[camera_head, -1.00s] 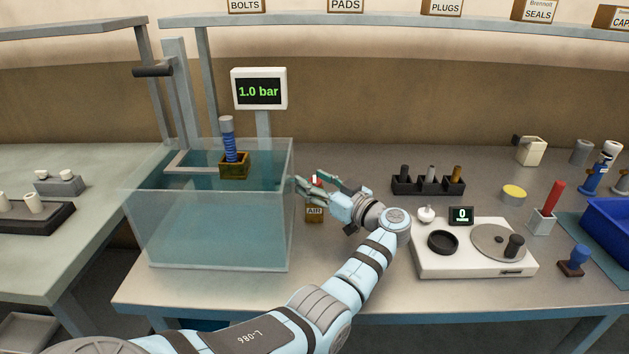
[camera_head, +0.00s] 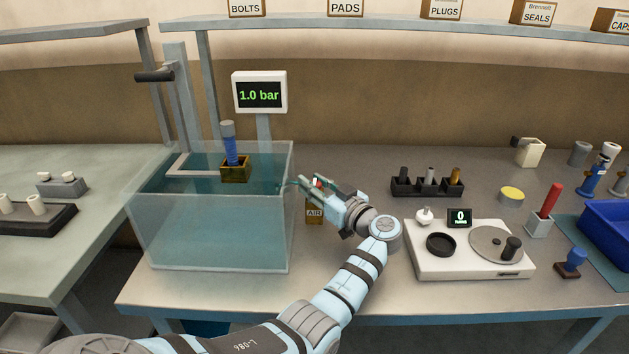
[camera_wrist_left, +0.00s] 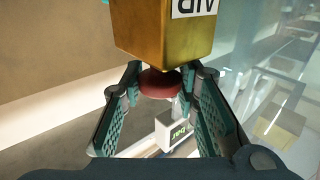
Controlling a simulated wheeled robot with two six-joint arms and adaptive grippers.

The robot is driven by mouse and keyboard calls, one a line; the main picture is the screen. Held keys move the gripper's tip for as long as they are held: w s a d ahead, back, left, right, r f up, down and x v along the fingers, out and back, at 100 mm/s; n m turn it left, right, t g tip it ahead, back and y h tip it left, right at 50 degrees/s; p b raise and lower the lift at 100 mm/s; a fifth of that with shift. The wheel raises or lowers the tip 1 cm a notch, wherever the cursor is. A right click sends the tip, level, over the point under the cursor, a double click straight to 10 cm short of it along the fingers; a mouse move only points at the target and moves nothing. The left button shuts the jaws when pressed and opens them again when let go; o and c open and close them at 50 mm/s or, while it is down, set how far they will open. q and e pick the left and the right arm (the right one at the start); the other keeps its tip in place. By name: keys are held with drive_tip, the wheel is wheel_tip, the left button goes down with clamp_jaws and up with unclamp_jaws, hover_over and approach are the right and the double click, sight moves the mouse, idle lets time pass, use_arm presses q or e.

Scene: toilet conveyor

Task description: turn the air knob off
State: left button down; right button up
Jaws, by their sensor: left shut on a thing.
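The air knob is a red round knob (camera_wrist_left: 158,83) on a brass-coloured box labelled AIR (camera_wrist_left: 165,30). In the head view the AIR box (camera_head: 314,215) stands just right of the water tank, and only a bit of red knob (camera_head: 317,183) shows between my fingers. My left gripper (camera_head: 308,187) reaches in over the box and is shut on the knob. In the left wrist view its two fingertips (camera_wrist_left: 165,80) sit on either side of the knob. The display (camera_head: 260,94) reads 1.0 bar. My right gripper is not in view.
The glass water tank (camera_head: 210,235) stands close to the left of my gripper, with a blue-stemmed part (camera_head: 230,150) in a brass holder. A black rack (camera_head: 427,188) and a white device (camera_head: 470,262) are to the right. The table front is fairly clear.

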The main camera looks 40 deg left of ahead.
use_arm(q)
drive_tip(key=shift+r+m+t+h+p, duration=0.25)
drive_tip(key=shift+m+t+p, duration=0.45)
drive_tip(key=shift+t, duration=0.4)
drive_tip(key=shift+s+f+m+t+h+p, duration=0.1)
drive_tip(key=shift+m+t+h+p, duration=0.5)
drive_tip(key=shift+m+t, duration=0.4)
drive_tip(key=m+t+h+p, duration=0.1)
drive_tip(key=m+t+h, duration=0.3)
drive_tip(key=t+h, duration=0.1)
drive_tip(key=shift+f+t+p, duration=0.1)
drive_tip(key=shift+t+p, duration=0.3)
drive_tip(key=shift+t, duration=0.1)
drive_tip(key=shift+m, duration=0.3)
drive_tip(key=c, duration=1.2)
unclamp_jaws()
drive_tip(key=shift+c, duration=0.2)
